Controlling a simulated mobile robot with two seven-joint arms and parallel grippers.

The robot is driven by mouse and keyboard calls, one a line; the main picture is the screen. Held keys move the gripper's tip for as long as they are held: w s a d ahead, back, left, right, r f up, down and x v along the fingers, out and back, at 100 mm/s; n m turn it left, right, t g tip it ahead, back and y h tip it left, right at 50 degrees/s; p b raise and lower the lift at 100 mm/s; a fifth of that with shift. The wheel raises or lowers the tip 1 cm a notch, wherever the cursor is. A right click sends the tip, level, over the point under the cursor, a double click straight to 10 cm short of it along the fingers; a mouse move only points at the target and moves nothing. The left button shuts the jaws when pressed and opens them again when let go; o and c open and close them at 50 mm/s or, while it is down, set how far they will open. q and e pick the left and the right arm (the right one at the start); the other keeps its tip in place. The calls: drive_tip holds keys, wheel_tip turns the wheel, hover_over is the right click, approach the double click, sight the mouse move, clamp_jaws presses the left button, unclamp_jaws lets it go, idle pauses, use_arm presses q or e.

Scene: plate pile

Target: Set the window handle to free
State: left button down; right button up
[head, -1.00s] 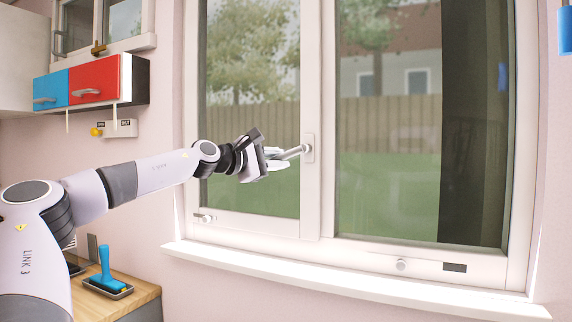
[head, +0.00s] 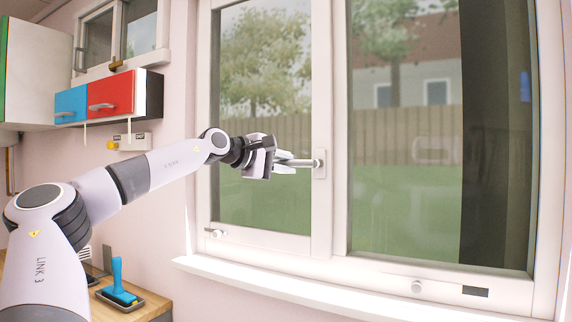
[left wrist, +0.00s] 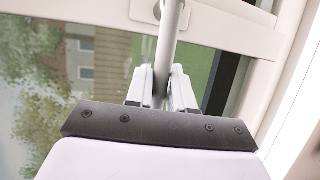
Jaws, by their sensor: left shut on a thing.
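The window handle (head: 306,163) is a grey lever on a plate on the window's middle upright. It points left from its pivot and lies about level. My left gripper (head: 285,164) is shut on the lever, coming in from the left. In the left wrist view, the handle (left wrist: 172,35) runs from its white plate down between the two fingers (left wrist: 163,90), which lie on either side of it. The fingers hide the handle's outer end. My right gripper is in neither view.
The white window frame (head: 322,225) appears closed, with a sill (head: 330,298) below. Red and blue cabinets (head: 110,95) hang at left, above a wall box with a yellow knob (head: 128,142). A blue-handled tool (head: 118,280) stands in a tray on the wooden counter.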

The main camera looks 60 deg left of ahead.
sight(283, 162)
use_arm(q)
drive_tip(key=shift+r, duration=0.15)
drive_tip(key=c, duration=1.1)
unclamp_jaws()
drive_tip(key=b+v, duration=0.2)
drive_tip(key=v, duration=0.3)
drive_tip(key=shift+s+b, duration=0.3)
drive_tip(key=shift+b, duration=0.1)
drive_tip(key=shift+v, duration=0.8)
